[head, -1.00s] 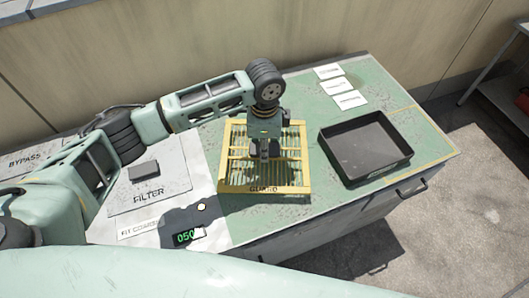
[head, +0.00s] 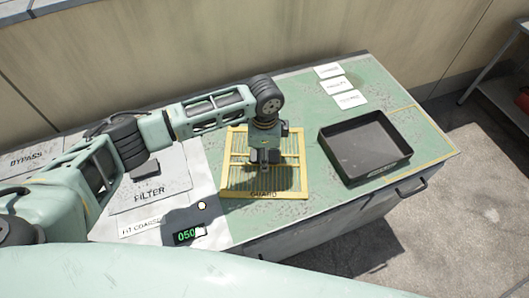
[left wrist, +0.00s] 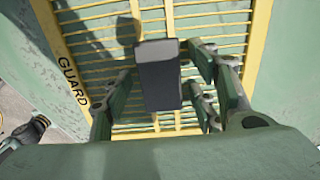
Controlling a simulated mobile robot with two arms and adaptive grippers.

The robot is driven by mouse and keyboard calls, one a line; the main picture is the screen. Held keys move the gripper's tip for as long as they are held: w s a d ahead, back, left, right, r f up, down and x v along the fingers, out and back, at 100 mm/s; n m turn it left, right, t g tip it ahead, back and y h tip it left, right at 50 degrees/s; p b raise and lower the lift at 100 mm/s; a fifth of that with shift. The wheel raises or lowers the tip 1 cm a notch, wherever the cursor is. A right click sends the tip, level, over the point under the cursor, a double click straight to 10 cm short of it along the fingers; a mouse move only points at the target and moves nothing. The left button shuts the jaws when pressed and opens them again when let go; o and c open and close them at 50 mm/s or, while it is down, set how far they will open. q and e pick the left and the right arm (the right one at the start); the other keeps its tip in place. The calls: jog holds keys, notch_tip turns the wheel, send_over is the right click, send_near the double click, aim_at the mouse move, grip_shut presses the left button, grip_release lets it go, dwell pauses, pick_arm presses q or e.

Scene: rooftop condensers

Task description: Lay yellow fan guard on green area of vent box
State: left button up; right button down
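The yellow fan guard (head: 231,194), a slatted square frame marked GUARD, appears to lie flat on the green area (head: 300,108) of the vent box (head: 300,236). It also shows in the left wrist view (left wrist: 255,50). A dark grey block-shaped handle (left wrist: 158,85) rises from its middle. My left gripper (head: 265,158) is over the middle of the guard, pointing down. In the left wrist view its fingers stand on both sides of the handle, with what look like narrow gaps, so it appears open. My right gripper is not in view.
A black tray (head: 378,171) stands right of the guard. Several white cards (head: 338,84) lie at the back. A FILTER plate (head: 173,184) with a dark block is on the pale left part, near a green-digit display (head: 186,235). Bare green surface lies between guard and tray.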

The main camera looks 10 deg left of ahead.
pick_arm(q)
notch_tip(320, 180, up, 12)
jog(key=shift+r+b, duration=0.15)
jog(key=shift+b, duration=0.25)
dwell(0.3)
jog(key=shift+d, duration=0.1)
